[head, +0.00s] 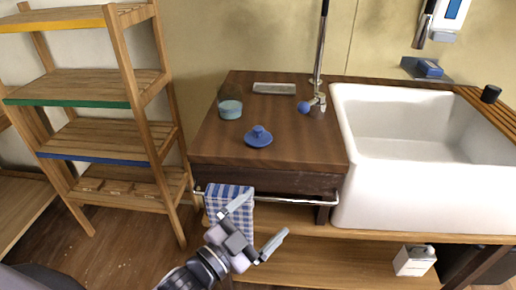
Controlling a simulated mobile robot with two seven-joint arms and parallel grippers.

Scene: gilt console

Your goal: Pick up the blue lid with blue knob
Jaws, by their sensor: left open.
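The blue lid with its blue knob (258,137) lies knob up on the dark wooden counter (212,147), towards its front edge. My left gripper (261,221) is in front of the counter and below its top, near the towel rail. Its two fingers are spread apart with nothing between them. The lid is beyond the gripper, higher in the picture, and the two are apart. My right gripper does not show.
A glass with teal contents (230,108) stands behind the lid to the left. A grey dish (274,88) and a tap (317,98) are further back. A rail (290,200) with a checked towel (229,199) runs along the counter front. A white sink (420,185) is right, a wooden shelf (95,135) left.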

